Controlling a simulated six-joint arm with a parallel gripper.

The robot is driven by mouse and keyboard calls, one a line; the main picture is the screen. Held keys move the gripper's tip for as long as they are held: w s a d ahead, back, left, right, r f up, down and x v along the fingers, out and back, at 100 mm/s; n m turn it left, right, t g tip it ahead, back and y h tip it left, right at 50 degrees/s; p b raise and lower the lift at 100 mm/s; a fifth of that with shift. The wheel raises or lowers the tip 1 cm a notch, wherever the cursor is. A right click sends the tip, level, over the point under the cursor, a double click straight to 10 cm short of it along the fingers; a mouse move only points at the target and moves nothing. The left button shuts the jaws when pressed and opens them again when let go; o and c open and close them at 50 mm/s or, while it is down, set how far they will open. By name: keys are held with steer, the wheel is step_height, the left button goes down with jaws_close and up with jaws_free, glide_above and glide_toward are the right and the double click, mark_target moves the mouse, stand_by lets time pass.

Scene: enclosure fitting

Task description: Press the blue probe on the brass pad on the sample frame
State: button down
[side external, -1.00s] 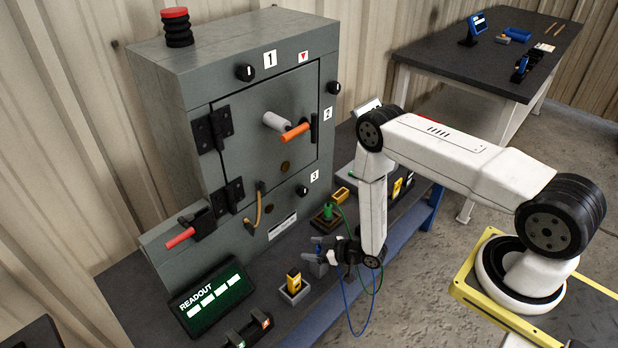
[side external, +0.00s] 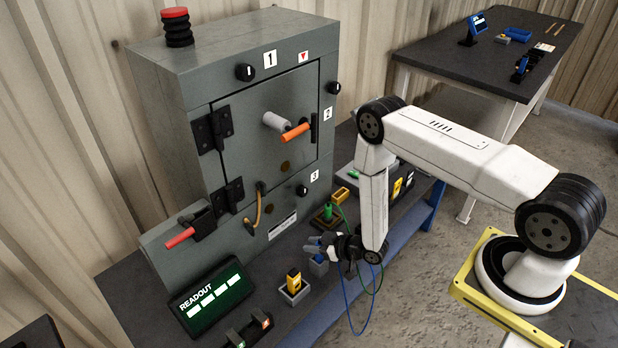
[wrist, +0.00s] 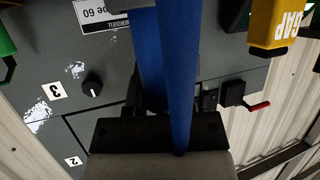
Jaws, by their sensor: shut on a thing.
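My gripper (side external: 318,245) is low in front of the grey cabinet, close above a small grey holder (side external: 319,267). It is shut on the blue probe, whose long blue body (wrist: 180,70) fills the middle of the wrist view. In the side view the probe is small and mostly hidden by the fingers; a blue lead (side external: 347,305) hangs below. A round brass-coloured disc (side external: 285,166) sits low on the cabinet door, well above the gripper. I cannot tell which part is the sample frame. The probe's tip is not clear.
A green probe (side external: 327,210) stands on a dark base just behind my gripper. A yellow block in a grey holder (side external: 294,283) and a readout box (side external: 210,298) stand to the left. The cabinet (side external: 170,110) has a protruding orange handle (side external: 296,132) and a curved tan handle (side external: 257,208).

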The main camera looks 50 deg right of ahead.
step_height(320, 180, up, 8)
stand_by(0.5)
steer(key=shift+r, duration=0.15)
steer(key=shift+a+n, duration=0.1)
steer(key=shift+n, duration=0.2)
stand_by(0.3)
steer(key=a+f+n+g+y, duration=0.1)
steer(key=n+g, duration=0.1)
steer(key=n, duration=0.8)
steer(key=s+a+f+n+g+y, duration=0.1)
steer(key=f+n+g, duration=0.1)
steer(key=n, duration=0.8)
steer(key=s+a+f+n+g+y, duration=0.1)
steer(key=n+g, duration=0.2)
steer(key=n, duration=0.7)
steer(key=shift+f+g+y, duration=0.4)
steer(key=shift+w, duration=0.15)
